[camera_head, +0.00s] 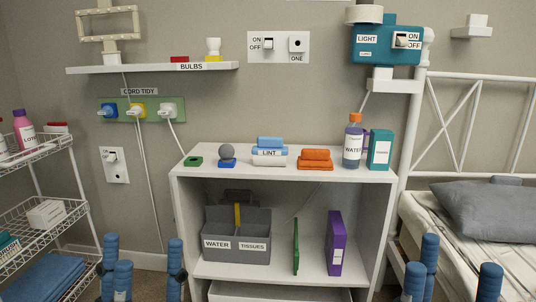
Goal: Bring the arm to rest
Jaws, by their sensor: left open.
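My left gripper (146,262) shows at the bottom left as blue ribbed fingers pointing up. Its fingers stand well apart with nothing between them. My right gripper (456,270) shows at the bottom right, with similar blue fingers spread apart and empty. The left gripper is in front of the wall and floor, left of the white shelf unit (285,178). The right gripper is in front of the bed's near side. Both arms behind the fingers are out of the frame.
The shelf unit holds a water bottle (353,146), a teal box (380,149), folded cloths and a grey caddy (237,246). A wire rack (48,215) stands left, a bed with a grey pillow (487,210) right. A bulb shelf (110,69) juts from the wall.

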